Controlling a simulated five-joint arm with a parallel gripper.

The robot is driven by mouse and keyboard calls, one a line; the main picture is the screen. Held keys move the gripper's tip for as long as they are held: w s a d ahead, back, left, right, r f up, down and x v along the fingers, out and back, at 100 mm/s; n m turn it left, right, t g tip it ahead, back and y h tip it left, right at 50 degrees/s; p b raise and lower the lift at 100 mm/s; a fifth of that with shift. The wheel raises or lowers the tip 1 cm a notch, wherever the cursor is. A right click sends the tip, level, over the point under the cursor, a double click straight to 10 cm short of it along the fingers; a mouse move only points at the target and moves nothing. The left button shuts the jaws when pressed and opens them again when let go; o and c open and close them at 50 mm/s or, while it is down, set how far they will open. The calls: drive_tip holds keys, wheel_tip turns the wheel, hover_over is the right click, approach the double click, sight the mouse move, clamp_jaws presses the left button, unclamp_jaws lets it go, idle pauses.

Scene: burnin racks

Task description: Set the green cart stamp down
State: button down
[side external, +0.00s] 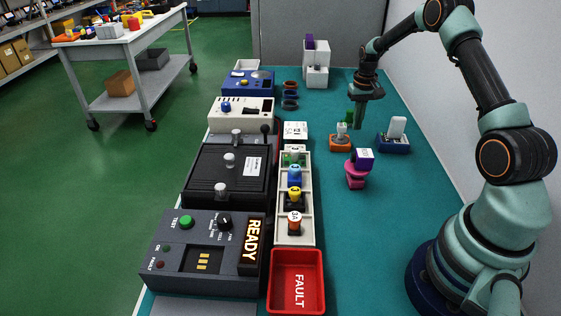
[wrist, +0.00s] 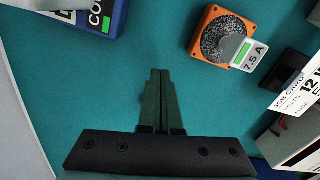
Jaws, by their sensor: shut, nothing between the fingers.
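My gripper (side external: 357,123) points down over the teal mat, right of the white tray. Its dark green fingers (wrist: 160,78) are pressed together in the wrist view, with nothing between them. A small green piece (side external: 293,156) shows at the far end of the white tray (side external: 308,205); I cannot tell if it is the green cart stamp. An orange block (side external: 340,144) carries a pale piece marked 7.5 A with a green stripe (wrist: 245,54), apart from the fingers. A blue block (side external: 393,143) with a white upright plate stands to the right.
A magenta stand with a purple-and-white block (side external: 362,159) is nearer the camera. A red FAULT bin (side external: 297,253) sits at the front, beside the dark READY test unit (side external: 205,252). Several panels line the left. Bare mat lies at the right front.

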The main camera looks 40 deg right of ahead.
sight(349, 114)
wheel_tip(349, 114, up, 8)
drive_tip(key=shift+m, duration=0.4)
drive_tip(key=f, duration=0.9)
drive_tip(key=shift+s+a+f, duration=0.1)
drive_tip(key=shift+a, duration=0.25)
drive_tip(key=shift+w+d+f, duration=0.3)
drive_tip(key=shift+w+d, duration=0.1)
drive_tip(key=shift+w, duration=0.2)
drive_tip(key=shift+w+d, duration=0.8)
drive_tip(key=shift+w, duration=0.2)
drive_tip(key=shift+w+r, duration=0.1)
drive_tip(key=shift+w+d, duration=1.25)
drive_tip(key=shift+w, duration=0.3)
drive_tip(key=shift+s+a, duration=0.15)
drive_tip(key=shift+s, duration=0.05)
